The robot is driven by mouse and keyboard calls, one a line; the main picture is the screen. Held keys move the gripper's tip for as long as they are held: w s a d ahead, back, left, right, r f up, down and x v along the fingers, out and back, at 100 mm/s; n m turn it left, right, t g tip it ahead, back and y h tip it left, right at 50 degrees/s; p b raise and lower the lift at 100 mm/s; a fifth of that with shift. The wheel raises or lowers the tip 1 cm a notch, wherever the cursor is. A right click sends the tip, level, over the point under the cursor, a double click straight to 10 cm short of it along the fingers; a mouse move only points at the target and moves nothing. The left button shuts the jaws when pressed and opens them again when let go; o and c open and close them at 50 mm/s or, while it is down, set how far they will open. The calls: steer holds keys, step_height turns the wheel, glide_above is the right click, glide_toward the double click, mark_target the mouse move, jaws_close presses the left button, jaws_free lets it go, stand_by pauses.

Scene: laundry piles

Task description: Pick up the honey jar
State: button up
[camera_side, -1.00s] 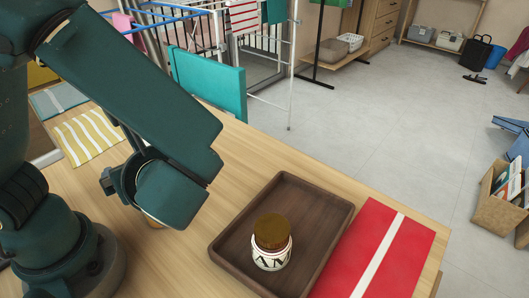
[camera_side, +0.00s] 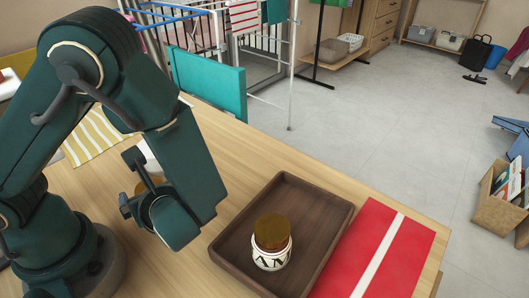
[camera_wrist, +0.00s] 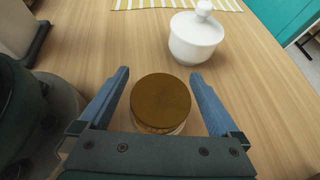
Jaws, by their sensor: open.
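A jar with a flat golden-brown lid (camera_wrist: 161,100) stands upright on the table in the wrist view, its body mostly hidden below the lid. My gripper (camera_wrist: 160,74) is open, with one blue-grey finger on each side of this jar, gaps showing between. In the side view only a bit of this jar's lid (camera_side: 140,187) shows behind my gripper. A second jar (camera_side: 271,243), with a brown lid and a white label with dark letters, stands in the wooden tray. I cannot tell from the labels which jar holds honey.
A white lidded bowl (camera_wrist: 195,37) stands just beyond the jar in the wrist view. A striped cloth (camera_side: 92,136) lies at the back left. The dark wooden tray (camera_side: 316,200) and a red cloth with a white stripe (camera_side: 402,246) lie to the right.

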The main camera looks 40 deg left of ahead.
jaws_close()
steer(key=shift+d+r, duration=0.1)
stand_by(0.4)
